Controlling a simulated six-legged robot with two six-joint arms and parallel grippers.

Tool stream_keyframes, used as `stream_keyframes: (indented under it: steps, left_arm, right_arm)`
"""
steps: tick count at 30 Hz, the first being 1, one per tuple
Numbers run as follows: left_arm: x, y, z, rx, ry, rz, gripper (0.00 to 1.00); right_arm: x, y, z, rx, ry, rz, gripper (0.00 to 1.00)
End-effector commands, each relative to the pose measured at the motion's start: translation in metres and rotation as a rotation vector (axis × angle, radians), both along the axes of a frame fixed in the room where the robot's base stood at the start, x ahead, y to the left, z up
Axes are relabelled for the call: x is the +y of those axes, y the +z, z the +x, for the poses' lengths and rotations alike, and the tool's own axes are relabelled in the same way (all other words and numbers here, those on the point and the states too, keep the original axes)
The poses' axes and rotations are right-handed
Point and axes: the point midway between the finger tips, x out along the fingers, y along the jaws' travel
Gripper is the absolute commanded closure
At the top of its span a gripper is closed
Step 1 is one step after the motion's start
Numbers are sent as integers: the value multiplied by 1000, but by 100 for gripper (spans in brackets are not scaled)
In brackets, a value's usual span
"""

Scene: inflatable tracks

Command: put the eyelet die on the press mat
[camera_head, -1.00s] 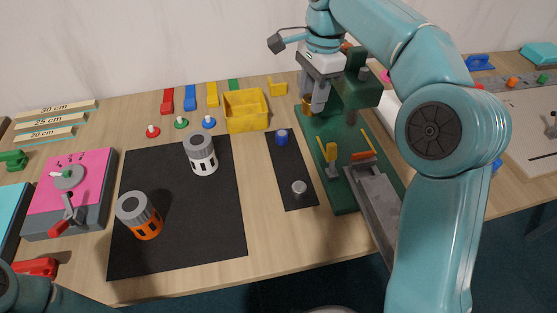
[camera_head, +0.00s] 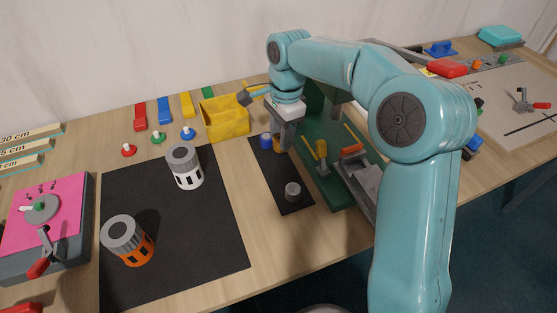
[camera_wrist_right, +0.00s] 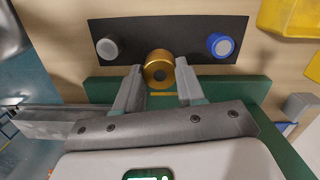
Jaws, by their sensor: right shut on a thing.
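The gold round die with a dark centre (camera_wrist_right: 159,68), which looks like the eyelet die, sits between the fingertips of my right gripper (camera_wrist_right: 158,88). The gripper is shut on it. In the head view the gold die (camera_head: 278,146) is partly hidden by the fingers. The narrow black press mat (camera_head: 268,170) lies just left of the green press; in the wrist view (camera_wrist_right: 133,29) the die overlaps its near edge. I cannot tell whether the die touches it. A blue die (camera_head: 265,141) and a grey die (camera_head: 292,191) stand at the mat's two ends. My left gripper is out of view.
The green press (camera_head: 340,190) with a yellow-handled part stands right of the mat. A yellow bin (camera_head: 224,119) is behind it. A larger black mat (camera_head: 210,235) to the left carries two striped cylinders. The narrow mat's middle has bare room.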

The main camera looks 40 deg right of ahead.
Motion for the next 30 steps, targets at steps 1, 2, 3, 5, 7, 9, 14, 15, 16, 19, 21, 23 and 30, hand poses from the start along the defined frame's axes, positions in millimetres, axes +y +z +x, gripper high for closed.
stream_keyframes:
  steps: [1, 2, 3, 5, 7, 9, 14, 15, 16, 19, 21, 23, 30]
  left_arm:
    - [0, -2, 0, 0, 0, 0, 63]
    - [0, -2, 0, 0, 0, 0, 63]
    - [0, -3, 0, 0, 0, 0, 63]
    - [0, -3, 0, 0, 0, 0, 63]
    - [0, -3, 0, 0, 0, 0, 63]
    - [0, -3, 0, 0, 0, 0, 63]
    - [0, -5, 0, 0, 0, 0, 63]
    - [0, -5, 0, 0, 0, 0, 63]
    - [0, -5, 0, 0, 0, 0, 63]
    - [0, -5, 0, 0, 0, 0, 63]
    - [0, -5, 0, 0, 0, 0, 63]
    - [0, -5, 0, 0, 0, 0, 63]
    - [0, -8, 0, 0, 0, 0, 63]
  right_arm:
    - [0, -13, 0, 2, -1, 0, 100]
    - [0, -19, 0, 3, 0, 0, 100]
    - [0, -26, 0, 2, 0, 0, 100]
    - [1, -34, 1, 1, 1, 0, 100]
    - [1, -40, 2, 0, 0, -1, 100]
    - [2, -46, 3, -1, 0, -1, 100]
    - [3, -73, 3, 2, 0, 0, 100]
    - [3, -78, 3, 1, 0, 0, 100]
    - [4, -81, 4, 0, 0, 0, 100]
    - [3, -85, 4, -2, 0, 0, 100]
    - [3, -84, 4, -2, 0, 0, 100]
    - [3, -84, 4, -2, 0, 0, 100]
    - [3, -89, 4, -1, 1, 0, 58]
